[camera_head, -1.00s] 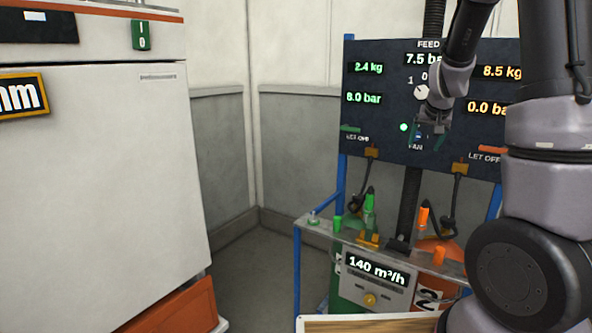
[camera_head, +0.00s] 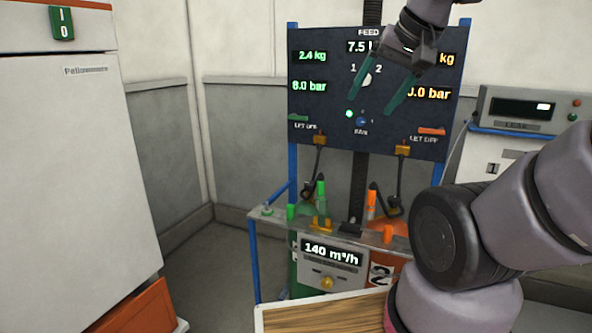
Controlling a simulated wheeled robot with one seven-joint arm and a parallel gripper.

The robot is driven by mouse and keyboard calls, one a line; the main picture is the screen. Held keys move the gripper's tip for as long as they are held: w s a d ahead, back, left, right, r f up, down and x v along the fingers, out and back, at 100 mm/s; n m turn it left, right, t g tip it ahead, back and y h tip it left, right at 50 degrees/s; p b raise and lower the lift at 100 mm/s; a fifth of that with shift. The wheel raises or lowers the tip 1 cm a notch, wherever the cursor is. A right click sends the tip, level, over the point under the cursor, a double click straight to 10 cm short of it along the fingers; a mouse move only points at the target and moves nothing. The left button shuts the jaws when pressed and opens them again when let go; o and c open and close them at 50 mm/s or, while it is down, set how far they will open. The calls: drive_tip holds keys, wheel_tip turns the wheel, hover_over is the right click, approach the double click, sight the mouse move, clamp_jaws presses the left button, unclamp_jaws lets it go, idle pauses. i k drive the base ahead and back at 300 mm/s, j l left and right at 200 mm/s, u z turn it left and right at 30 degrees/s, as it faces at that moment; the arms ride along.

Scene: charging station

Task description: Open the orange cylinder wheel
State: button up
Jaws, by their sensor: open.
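The orange cylinder stands behind and below the bench at centre right, largely hidden by the bench and my arm. A narrow upright orange fitting (camera_head: 371,205) shows above it, and a short orange cap or knob (camera_head: 388,233) is at the bench rail. I cannot tell clearly which orange part is the wheel. My gripper (camera_head: 372,104) is open and empty, its two long dark green fingers pointing down in front of the panel, well above the orange parts.
The dark display panel (camera_head: 310,110) stands behind my gripper. Green fittings (camera_head: 320,193) are left of the orange ones. A white cabinet (camera_head: 75,170) fills the left, a wooden-topped surface (camera_head: 320,314) the near front. A device (camera_head: 525,108) sits at right.

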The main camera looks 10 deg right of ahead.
sight(394, 201)
drive_tip(key=z, duration=0.8)
